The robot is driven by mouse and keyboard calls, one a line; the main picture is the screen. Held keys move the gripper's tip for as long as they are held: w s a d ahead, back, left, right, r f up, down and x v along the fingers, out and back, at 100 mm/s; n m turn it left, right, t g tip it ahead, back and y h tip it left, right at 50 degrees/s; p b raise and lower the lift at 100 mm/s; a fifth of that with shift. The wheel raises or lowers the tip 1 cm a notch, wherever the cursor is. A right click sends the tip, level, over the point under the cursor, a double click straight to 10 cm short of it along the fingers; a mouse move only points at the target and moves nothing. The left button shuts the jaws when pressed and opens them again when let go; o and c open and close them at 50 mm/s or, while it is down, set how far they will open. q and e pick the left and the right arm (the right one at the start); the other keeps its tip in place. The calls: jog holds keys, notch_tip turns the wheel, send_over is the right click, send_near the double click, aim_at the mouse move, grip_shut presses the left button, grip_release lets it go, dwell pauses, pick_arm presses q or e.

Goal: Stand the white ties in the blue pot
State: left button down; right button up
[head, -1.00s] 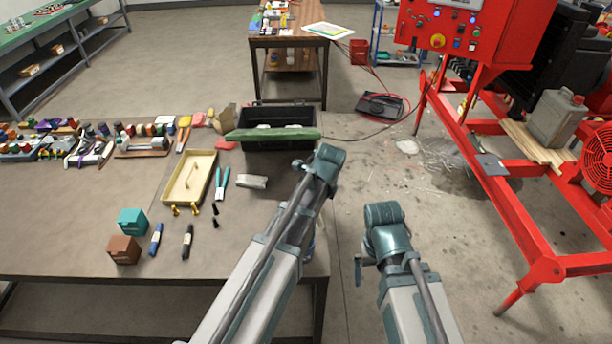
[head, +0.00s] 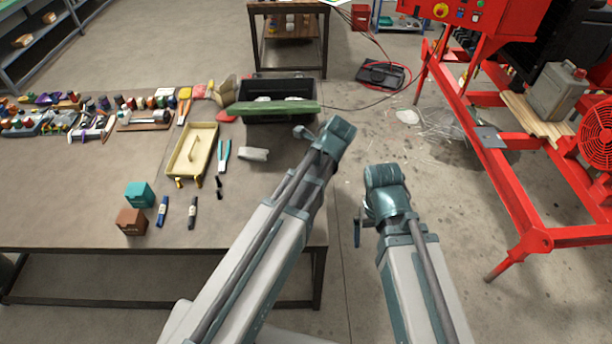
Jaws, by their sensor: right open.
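No blue pot can be made out in the head view. Thin pale strands (head: 447,124) lie scattered on the floor beside the red skid; I cannot tell whether they are the white ties. My right arm comes in from the bottom right. Only a small dark part of its gripper (head: 358,226) shows beside the joint; it is open, with nothing seen in it. My left arm reaches over the bench's right edge and hides part of the top there.
The red skid (head: 520,215) stands right. Floor between is partly clear.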

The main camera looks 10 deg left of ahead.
pick_arm(q)
jog(key=shift+f+b, duration=5.85)
jog(key=shift+f, duration=0.25)
jog(key=c, duration=0.6)
grip_release()
jog(key=p+v, duration=1.2)
jog(key=v, duration=0.2)
jog(key=shift+p, duration=0.4)
jog(key=shift+f, duration=0.1)
